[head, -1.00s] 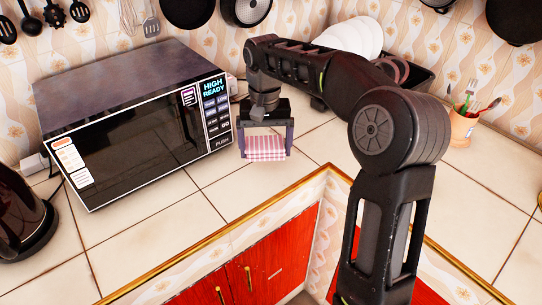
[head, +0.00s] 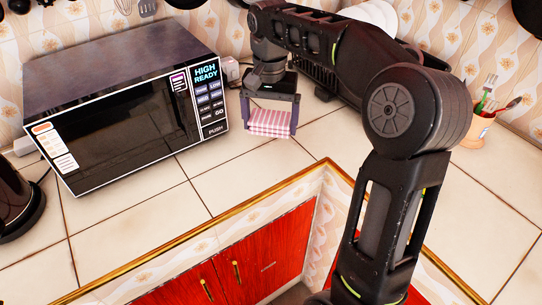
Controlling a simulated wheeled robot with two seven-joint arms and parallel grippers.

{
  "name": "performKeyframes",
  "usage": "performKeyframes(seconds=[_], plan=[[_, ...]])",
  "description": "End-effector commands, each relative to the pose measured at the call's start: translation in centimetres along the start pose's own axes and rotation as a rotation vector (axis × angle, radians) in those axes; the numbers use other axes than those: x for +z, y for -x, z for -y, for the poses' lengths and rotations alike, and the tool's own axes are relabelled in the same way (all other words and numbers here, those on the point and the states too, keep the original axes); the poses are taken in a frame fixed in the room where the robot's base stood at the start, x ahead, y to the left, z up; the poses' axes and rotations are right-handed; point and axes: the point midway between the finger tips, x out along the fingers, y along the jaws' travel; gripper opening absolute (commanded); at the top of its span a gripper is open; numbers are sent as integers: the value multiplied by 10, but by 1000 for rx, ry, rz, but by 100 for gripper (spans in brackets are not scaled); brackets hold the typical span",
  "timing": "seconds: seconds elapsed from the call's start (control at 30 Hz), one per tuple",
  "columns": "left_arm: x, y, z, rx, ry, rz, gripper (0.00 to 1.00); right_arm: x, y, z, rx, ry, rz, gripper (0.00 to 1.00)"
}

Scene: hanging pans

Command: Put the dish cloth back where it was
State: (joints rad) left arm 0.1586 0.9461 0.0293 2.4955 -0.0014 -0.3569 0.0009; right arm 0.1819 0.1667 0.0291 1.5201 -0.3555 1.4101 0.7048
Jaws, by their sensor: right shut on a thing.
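The dish cloth (head: 270,122) is pink and white striped. In the head view it is at the back of the tiled counter, just right of the microwave. My right gripper (head: 268,115) reaches down over it from above, with one finger on each side of the cloth, and is shut on it. I cannot tell whether the cloth's lower edge touches the counter. My left gripper is not in view.
A black microwave (head: 130,110) stands at the left on the counter (head: 150,225). A dark kettle (head: 15,200) is at the left edge. A utensil pot (head: 478,128) stands at the right. White plates (head: 375,14) are partly hidden behind my right arm. The front counter is clear.

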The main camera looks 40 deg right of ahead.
Motion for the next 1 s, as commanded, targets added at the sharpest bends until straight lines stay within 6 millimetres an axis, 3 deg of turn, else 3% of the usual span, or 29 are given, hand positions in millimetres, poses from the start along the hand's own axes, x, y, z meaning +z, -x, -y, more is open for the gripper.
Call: performKeyframes(seconds=[0.23,0.57,1.0], plan=[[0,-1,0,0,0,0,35,0,-8,0,2,1,2,52],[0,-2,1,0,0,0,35,0,-59,0,1,1,2,52],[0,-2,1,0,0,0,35,0,-72,0,1,2,1,52]])
